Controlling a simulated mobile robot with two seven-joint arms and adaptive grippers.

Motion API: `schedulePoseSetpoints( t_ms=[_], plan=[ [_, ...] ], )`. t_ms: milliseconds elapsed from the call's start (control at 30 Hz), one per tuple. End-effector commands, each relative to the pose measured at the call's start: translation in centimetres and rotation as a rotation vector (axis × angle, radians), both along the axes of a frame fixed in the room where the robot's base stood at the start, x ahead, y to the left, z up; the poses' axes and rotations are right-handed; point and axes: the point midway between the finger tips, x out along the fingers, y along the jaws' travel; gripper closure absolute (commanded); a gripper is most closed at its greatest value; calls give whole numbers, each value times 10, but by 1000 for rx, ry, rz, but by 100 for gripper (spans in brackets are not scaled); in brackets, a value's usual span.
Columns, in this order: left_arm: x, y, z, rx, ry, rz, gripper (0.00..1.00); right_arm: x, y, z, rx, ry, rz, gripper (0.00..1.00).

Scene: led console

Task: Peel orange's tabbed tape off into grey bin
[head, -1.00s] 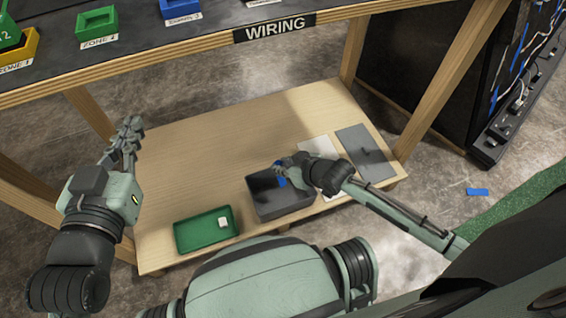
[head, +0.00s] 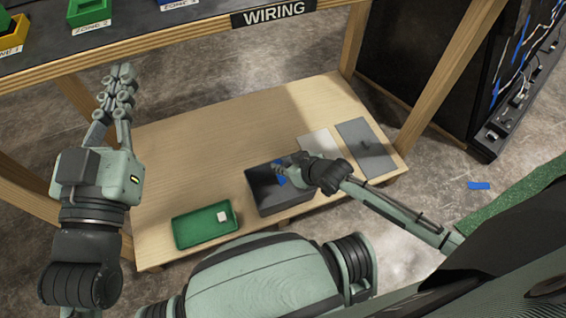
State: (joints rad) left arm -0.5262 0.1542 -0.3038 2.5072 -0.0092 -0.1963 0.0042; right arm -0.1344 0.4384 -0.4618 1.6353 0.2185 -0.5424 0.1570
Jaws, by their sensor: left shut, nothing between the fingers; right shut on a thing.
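The grey bin (head: 283,205) is a dark, open box at the front of the lower wooden shelf. My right gripper (head: 281,172) is over the bin's far side, shut on a small piece of blue tape (head: 279,180). The fingers are small and partly hidden by the wrist; I cannot tell whether the tape touches the bin. My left gripper (head: 122,82) is shut and empty, raised at the left near the bench's front edge. No orange thing shows in this view.
A green tray (head: 190,236) with a white block (head: 222,216) stands left of the bin. A white sheet (head: 318,142) and a grey panel (head: 352,128) lie to its right. The wooden shelf (head: 200,150) is clear at the back left. The bench top with its WIRING sign (head: 273,13) overhangs.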

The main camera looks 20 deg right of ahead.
Motion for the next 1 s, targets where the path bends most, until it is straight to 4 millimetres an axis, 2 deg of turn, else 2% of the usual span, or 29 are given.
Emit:
schedulePoseSetpoints(
  t_ms=[67,100,267,667,767,1000],
  plan=[
    [0,0,0,0,0,0,100,0,0,0,0,0,0,91],
    [0,0,0,0,0,0,100,0,0,0,0,0,0,76],
    [0,0,0,0,1,0,100,0,0,0,0,0,0,56],
    [0,0,0,1,2,1,100,-5,-2,5,0,-1,0,55],
    [0,0,0,2,2,0,100,-15,-6,15,0,0,0,55],
    [0,0,-1,2,2,0,100,-49,-19,51,-1,1,1,55]
  ],
)
